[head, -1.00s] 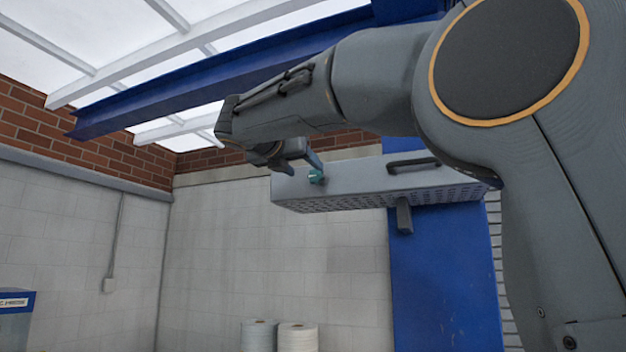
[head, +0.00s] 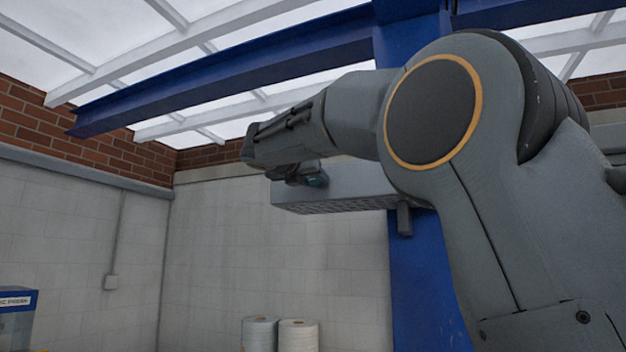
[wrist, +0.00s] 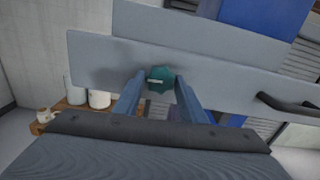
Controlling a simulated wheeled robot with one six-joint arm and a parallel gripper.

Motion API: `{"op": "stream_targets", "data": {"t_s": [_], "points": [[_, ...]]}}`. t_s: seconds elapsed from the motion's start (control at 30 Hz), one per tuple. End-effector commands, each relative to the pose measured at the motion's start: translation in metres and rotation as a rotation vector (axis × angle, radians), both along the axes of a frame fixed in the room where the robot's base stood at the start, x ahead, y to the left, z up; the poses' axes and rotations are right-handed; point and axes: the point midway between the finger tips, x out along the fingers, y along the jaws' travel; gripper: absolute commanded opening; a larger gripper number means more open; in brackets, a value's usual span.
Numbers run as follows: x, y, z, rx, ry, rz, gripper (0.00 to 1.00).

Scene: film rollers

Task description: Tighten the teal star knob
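The teal star knob (wrist: 160,79) sits on the front face of a long grey metal housing (wrist: 105,58) on the wall side. A pale mark shows across the knob's face. My gripper (wrist: 158,80) has one blue-grey finger on each side of the knob, with the fingertips close to its edges. The fingers look open, with narrow gaps; I cannot tell whether either one touches. In the head view the knob (head: 317,181) is partly hidden by my gripper (head: 305,178), which is in front of the housing's left end.
A dark handle (wrist: 285,104) is on the housing to the right. A blue column (head: 420,275) stands below it. White rolls (head: 298,335) stand low by the pale block wall (head: 225,250). The space left of the housing is clear.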

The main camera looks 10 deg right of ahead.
Motion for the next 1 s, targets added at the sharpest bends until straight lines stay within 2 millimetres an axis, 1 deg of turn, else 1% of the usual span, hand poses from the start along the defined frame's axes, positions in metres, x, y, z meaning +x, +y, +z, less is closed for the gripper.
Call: {"op": "stream_targets", "data": {"t_s": [0.03,0.1,0.13,0.37,0.57,0.77,1.0], "points": [[-0.0001,0.0001,0.0,0.0,0.0,0.0,0.29],[-0.0001,0.0001,0.0,0.0,0.0,0.0,0.17],[-0.0002,0.0001,0.0,0.0,0.0,0.0,0.13],[0.0,0.0001,-0.0003,0.014,-0.01,0.0,0.13],[0.0003,0.0004,-0.0011,0.077,-0.056,0.0,0.13],[0.0007,0.0006,-0.0018,0.197,-0.143,0.0,0.13],[0.0012,0.0011,-0.002,0.381,-0.277,0.001,0.13]]}}
